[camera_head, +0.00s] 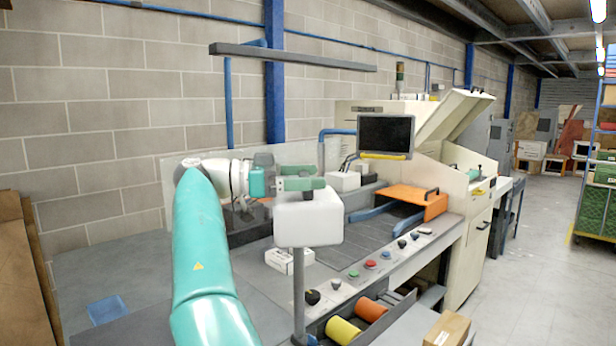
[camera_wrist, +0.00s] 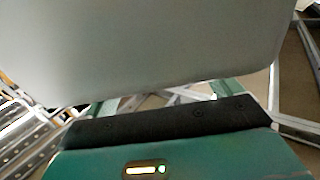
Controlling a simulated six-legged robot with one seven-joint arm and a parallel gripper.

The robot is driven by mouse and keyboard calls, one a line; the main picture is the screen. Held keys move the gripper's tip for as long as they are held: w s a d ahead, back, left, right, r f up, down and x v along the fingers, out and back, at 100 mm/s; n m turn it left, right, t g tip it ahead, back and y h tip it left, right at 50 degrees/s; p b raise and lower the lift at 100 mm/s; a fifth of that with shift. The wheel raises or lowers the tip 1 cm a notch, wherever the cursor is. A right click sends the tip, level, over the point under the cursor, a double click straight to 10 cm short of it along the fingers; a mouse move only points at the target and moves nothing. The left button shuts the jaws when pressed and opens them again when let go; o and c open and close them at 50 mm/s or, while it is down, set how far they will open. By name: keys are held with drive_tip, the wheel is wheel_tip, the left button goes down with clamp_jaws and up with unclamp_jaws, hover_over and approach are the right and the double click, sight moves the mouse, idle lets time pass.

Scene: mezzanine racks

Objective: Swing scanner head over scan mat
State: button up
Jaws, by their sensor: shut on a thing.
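The scanner head, as I take it, is a white rounded block (camera_head: 309,220) above a thin grey post (camera_head: 298,290). My gripper (camera_head: 302,182) is shut on it from above and behind, with its green fingers at the block's top. In the wrist view the pale block (camera_wrist: 160,45) fills the upper picture, in front of the gripper's dark palm, and hides most of the fingers. No scan mat can be told for certain. A small blue square (camera_head: 108,310) lies on the grey bench at lower left, apart from the block.
A small white carton (camera_head: 288,260) sits on the bench just behind the post. A panel with several buttons (camera_head: 371,264) runs along the front edge, above yellow and orange rolls (camera_head: 344,330). An orange guard (camera_head: 412,199) and a monitor (camera_head: 385,135) stand further right. The left bench is mostly clear.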

idle(0.5)
drive_tip(key=o, duration=1.1)
